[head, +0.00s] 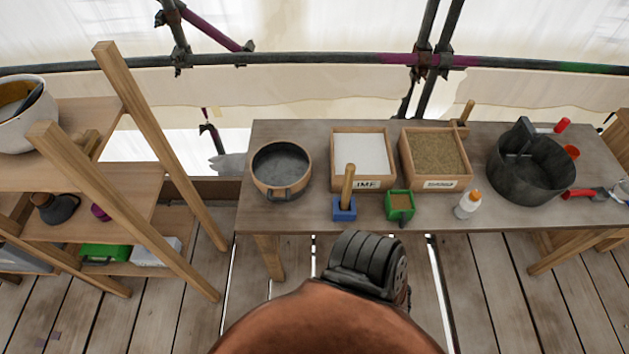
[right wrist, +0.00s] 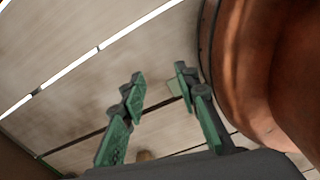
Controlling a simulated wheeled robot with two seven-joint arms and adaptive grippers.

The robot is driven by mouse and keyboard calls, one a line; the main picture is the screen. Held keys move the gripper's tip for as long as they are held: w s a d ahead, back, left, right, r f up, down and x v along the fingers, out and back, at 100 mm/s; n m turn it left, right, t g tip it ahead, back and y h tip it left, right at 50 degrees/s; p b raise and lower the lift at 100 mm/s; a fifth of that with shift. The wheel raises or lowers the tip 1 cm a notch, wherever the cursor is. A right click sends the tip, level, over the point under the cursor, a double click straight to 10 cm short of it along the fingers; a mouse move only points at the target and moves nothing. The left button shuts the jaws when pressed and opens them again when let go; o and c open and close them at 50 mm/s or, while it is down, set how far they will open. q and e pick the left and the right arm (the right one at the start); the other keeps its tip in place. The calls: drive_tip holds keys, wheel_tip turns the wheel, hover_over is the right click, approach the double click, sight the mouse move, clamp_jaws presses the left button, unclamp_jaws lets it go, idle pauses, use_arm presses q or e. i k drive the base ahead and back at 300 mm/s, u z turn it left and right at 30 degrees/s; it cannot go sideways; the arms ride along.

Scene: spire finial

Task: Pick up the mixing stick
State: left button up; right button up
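An upright wooden stick (head: 348,183) rises from a small blue block or cup (head: 344,208) at the table's front edge. A second wooden stick or handle (head: 467,112) stands behind the sand box. I cannot tell for sure which is the mixing stick. My right gripper (right wrist: 160,86) shows in the right wrist view, its green fingers apart, with nothing between them, over wooden planks. Neither gripper shows in the head view, so both are away from the sticks there.
The table (head: 300,217) holds a round pan (head: 282,170), a lime box (head: 362,158), a sand box (head: 435,155), a green cup (head: 400,205), a white bottle (head: 467,205) and a dark pot (head: 530,168). A wooden shelf (head: 130,190) stands left. A large copper-coloured curved surface (head: 320,325) is close in front.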

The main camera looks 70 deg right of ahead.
sight(350, 170)
drive_tip(key=i, duration=0.75)
drive_tip(key=z, duration=2.3)
